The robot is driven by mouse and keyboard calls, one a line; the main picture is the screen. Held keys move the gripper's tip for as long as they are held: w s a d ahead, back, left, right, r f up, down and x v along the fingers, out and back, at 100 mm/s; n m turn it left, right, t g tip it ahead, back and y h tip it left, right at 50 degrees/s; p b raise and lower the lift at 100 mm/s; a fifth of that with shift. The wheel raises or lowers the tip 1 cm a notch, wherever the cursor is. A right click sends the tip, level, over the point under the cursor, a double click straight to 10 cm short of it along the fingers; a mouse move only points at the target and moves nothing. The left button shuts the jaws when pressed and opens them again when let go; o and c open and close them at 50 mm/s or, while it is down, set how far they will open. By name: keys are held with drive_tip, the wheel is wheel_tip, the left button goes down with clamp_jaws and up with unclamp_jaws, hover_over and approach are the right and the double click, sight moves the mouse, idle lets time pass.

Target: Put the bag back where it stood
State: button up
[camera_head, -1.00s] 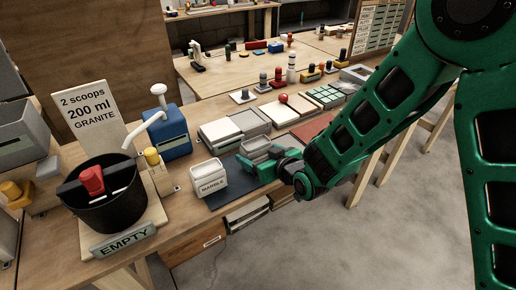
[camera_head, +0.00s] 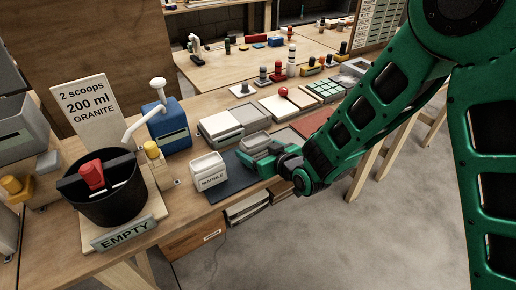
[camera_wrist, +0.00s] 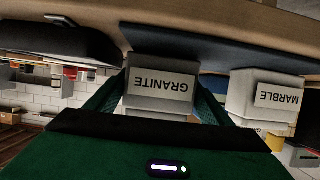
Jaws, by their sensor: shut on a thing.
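The grey granite bag (camera_head: 255,142) is between the fingers of my gripper (camera_head: 262,163), which is shut on it. In the wrist view the granite bag (camera_wrist: 160,88) appears upside down, its label readable and a green finger on each side. The bag is over the far right part of the dark blue mat (camera_head: 232,182); I cannot tell whether its base touches the mat. The pale marble bag (camera_head: 209,171) stands at the mat's left side, apart from my gripper, and also shows at the right of the wrist view (camera_wrist: 268,98).
A black bucket (camera_head: 103,197) stands at the left behind an EMPTY sign (camera_head: 123,234). A blue container (camera_head: 168,128) and pale trays (camera_head: 219,124) stand behind the mat. A brown pad (camera_head: 312,124) lies to the right. The front of the mat is clear.

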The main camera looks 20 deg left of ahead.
sight(262, 152)
drive_tip(key=shift+f, duration=0.15)
drive_tip(key=o, duration=1.4)
drive_tip(key=shift+c, duration=0.2)
drive_tip(key=shift+d, duration=0.1)
drive_tip(key=v, duration=0.7)
drive_tip(key=shift+s+d, duration=0.2)
drive_tip(key=shift+d, duration=0.15)
drive_tip(key=shift+s+d+r, duration=0.2)
drive_tip(key=shift+s+d, duration=0.25)
drive_tip(key=shift+d, duration=0.05)
drive_tip(key=shift+s+d+r, duration=0.35)
drive_tip(key=shift+s+d, duration=0.05)
drive_tip(key=shift+r, duration=0.1)
